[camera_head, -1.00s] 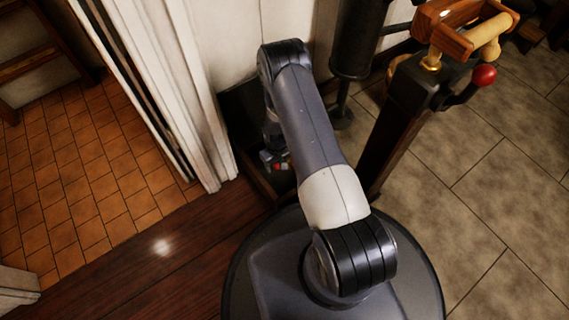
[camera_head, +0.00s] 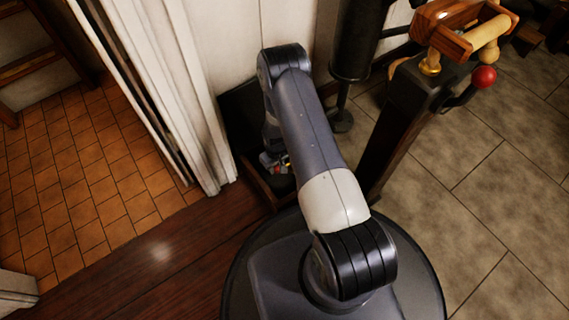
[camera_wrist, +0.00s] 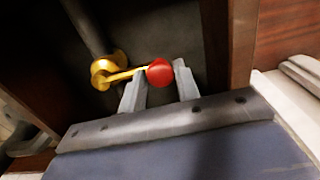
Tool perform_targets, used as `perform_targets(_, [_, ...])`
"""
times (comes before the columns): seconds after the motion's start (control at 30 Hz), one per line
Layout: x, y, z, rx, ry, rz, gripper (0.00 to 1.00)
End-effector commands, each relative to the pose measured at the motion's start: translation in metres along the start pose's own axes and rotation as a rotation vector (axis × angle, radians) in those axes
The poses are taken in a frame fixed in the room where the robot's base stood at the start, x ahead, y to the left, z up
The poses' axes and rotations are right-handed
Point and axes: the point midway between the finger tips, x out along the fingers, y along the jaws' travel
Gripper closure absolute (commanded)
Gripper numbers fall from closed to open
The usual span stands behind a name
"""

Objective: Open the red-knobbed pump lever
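A brass lever with a round red knob (camera_wrist: 160,72) shows in the wrist view. Its thin arm runs left to a brass hub (camera_wrist: 108,70) on a dark pipe. My gripper (camera_wrist: 160,76) has its two grey fingers on either side of the red knob. The knob nearly fills the space between them; whether both fingers touch it cannot be told. In the head view the end of my arm is low beside the white wall, with small spots of red and yellow (camera_head: 281,167) there. My arm hides much of this lever in that view.
Another red knob (camera_head: 484,77) sits on a black lever on a dark post (camera_head: 400,120) with a wooden handle frame (camera_head: 470,35). A black cylinder (camera_head: 356,45) stands behind my arm. White door trim (camera_head: 175,100) is on the left. Tiled floor (camera_head: 490,190) lies open at right.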

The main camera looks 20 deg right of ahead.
Motion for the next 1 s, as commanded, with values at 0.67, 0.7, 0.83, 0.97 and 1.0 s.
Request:
perform_targets(0.67, [0.005, 0.001, 0.024, 0.005, -0.02, -0.007, 0.91])
perform_targets(0.7, [0.005, 0.003, 0.029, 0.006, -0.019, -0.007, 0.91])
perform_targets(0.83, [0.005, 0.005, 0.04, 0.008, -0.019, -0.007, 0.91])
perform_targets(0.97, [0.006, 0.006, 0.042, 0.007, -0.018, -0.006, 0.91])
perform_targets(1.0, [0.006, 0.006, 0.042, 0.007, -0.018, -0.006, 0.91])
